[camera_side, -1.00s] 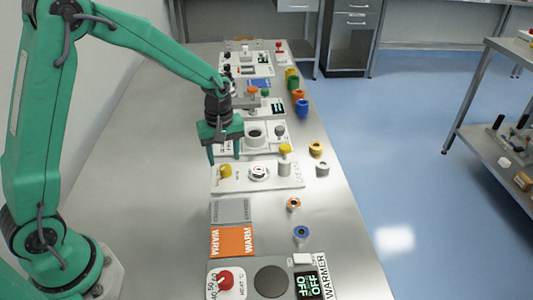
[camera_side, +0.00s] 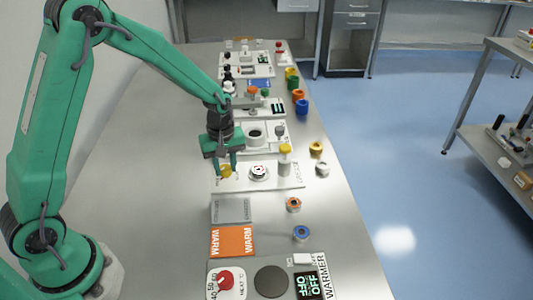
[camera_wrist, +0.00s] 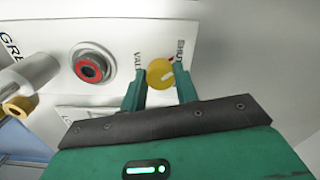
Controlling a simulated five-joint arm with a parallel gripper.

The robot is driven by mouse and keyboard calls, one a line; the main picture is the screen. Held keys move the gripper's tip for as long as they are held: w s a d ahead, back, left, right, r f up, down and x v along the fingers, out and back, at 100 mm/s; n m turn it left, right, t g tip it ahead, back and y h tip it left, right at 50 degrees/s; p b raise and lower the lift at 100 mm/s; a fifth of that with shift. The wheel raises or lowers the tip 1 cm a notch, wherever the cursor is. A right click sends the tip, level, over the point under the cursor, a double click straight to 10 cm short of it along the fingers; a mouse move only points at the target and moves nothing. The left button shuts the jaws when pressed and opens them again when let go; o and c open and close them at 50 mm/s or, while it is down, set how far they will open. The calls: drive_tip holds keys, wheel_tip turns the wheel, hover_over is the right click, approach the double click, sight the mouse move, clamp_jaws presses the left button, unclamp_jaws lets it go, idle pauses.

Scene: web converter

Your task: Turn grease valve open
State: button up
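The grease valve is a round yellow knob (camera_side: 226,171) at the left end of the white grease panel (camera_side: 275,184).
A grey plate (camera_side: 231,210) and orange WARM plate (camera_side: 232,241) lie nearer. Bare table is to the left.

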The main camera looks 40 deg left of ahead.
drive_tip(key=shift+m, duration=0.4)
drive_tip(key=m, duration=0.6)
drive_tip(key=shift+m, duration=0.4)
drive_tip(key=m, duration=0.4)
drive_tip(key=shift+a+m, duration=0.1)
drive_tip(key=shift+m, duration=2.1)
drive_tip(key=o, duration=1)
